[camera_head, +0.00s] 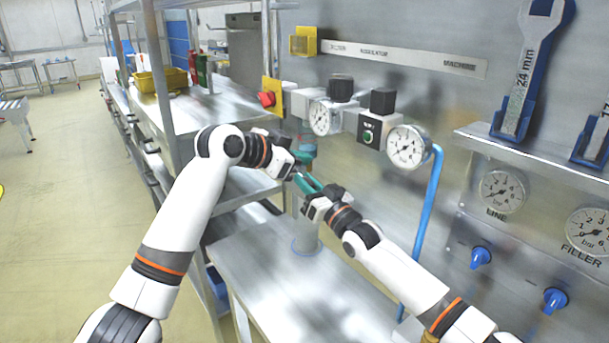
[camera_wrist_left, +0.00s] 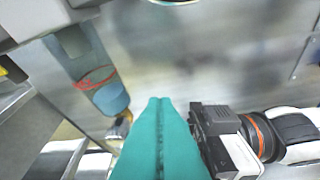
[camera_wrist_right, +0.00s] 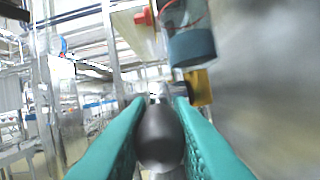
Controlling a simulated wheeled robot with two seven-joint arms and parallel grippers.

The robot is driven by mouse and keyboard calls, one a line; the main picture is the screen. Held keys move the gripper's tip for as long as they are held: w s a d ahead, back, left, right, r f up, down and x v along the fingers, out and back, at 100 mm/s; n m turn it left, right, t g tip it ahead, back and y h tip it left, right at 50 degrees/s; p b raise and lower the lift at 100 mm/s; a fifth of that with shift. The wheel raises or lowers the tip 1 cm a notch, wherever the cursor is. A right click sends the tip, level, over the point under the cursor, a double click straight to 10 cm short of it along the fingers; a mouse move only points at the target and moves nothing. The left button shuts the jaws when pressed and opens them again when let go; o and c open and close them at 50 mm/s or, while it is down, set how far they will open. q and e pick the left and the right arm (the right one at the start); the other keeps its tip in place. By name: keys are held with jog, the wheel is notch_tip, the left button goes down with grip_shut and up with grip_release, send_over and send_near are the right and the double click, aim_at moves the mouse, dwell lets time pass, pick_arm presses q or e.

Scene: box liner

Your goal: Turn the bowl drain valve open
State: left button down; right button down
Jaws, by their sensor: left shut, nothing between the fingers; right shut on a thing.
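The clear bowl (camera_head: 307,148) with a blue-teal lower end hangs under the regulator row, partly hidden by my left gripper. It also shows in the left wrist view (camera_wrist_left: 110,98) and, above the fingers, in the right wrist view (camera_wrist_right: 190,45). My left gripper (camera_head: 304,181) is shut and empty, its teal fingers together just below and beside the bowl. My right gripper (camera_head: 316,190) is close beside it. In the right wrist view its fingers are around a dark, rounded knob-like thing (camera_wrist_right: 160,135). I cannot tell whether this is the drain valve.
A grey upright cylinder (camera_head: 306,238) stands on the steel bench (camera_head: 315,300) below the grippers. Gauges (camera_head: 407,147), a blue pipe (camera_head: 429,205) and a panel with blue knobs (camera_head: 481,257) are to the right. A red knob (camera_head: 267,99) is above left. The front of the bench is clear.

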jog(key=shift+f, duration=0.1)
pick_arm(q)
jog(key=f, duration=0.1)
jog(key=w+f, duration=0.1)
jog(key=f, duration=0.1)
jog(key=w+d+f, duration=0.1)
jog(key=f, duration=0.1)
jog(key=shift+w+d+f, duration=0.1)
jog(key=shift+w+f, duration=0.05)
jog(key=shift+w, duration=0.05)
